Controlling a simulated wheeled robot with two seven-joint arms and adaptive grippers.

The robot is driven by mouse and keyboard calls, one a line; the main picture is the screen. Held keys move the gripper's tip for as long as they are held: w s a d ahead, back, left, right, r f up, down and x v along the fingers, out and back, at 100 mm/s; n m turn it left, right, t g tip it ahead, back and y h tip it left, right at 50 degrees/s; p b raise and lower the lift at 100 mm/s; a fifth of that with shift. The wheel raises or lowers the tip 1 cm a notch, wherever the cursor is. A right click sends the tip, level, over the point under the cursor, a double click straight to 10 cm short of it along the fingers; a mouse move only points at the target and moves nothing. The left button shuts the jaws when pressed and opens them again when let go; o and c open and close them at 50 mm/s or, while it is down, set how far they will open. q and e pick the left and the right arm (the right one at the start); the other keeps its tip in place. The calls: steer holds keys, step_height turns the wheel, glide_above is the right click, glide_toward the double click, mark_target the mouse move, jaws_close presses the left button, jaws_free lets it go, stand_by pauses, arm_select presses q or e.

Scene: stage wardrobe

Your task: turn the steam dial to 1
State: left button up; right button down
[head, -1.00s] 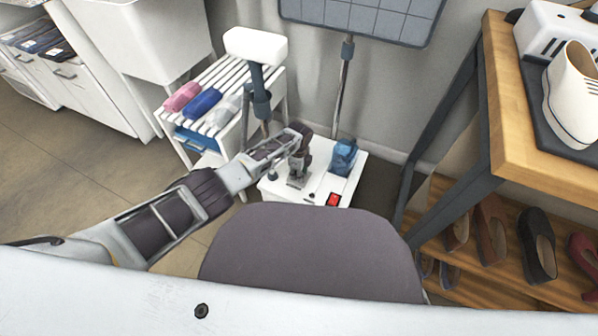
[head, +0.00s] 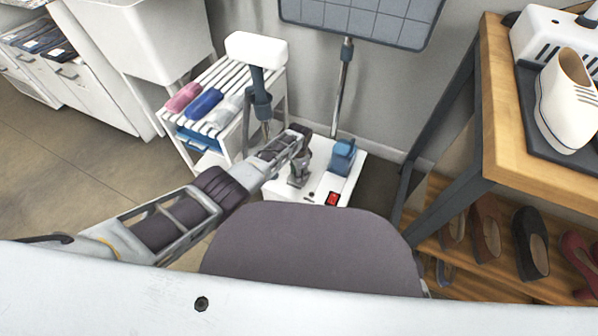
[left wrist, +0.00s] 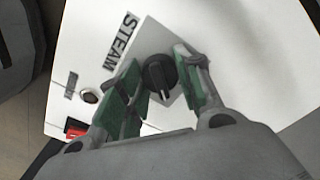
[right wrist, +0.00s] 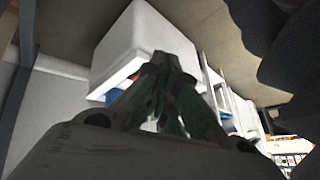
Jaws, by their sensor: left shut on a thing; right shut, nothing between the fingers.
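The steam dial (left wrist: 158,75) is a round black knob on a grey square plate, beside the printed word STEAM (left wrist: 121,40) in the left wrist view. A pale mark shows near its lower edge; no numbers are readable. My left gripper (left wrist: 162,72) is shut on the dial, with one green-padded finger on each side. In the head view my left gripper (head: 297,180) reaches down to the top of the white steamer base (head: 318,185) and hides the dial. My right gripper (right wrist: 160,62) is shut and empty; it is outside the head view.
A red switch (head: 332,199) and a blue part (head: 343,157) are on the same base. A grey rounded seat-like shape (head: 310,250) is in front. A slatted white rack (head: 215,105) with rolled cloths stands behind left. A wooden bench (head: 510,140) with shoes stands right.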

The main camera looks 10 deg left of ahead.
arm_select(q)
steer(key=shift+n, duration=0.5)
steer(key=n, duration=0.4)
steer(key=shift+n+p, duration=0.35)
steer(key=shift+n, duration=1.15)
arm_select(e)
step_height(320, 180, up, 2)
steer(key=shift+w, duration=0.15)
steer(key=shift+d+f, duration=0.2)
steer(key=shift+f, duration=0.05)
arm_select(q)
steer(key=o, duration=1.1)
steer(key=shift+c, duration=0.2)
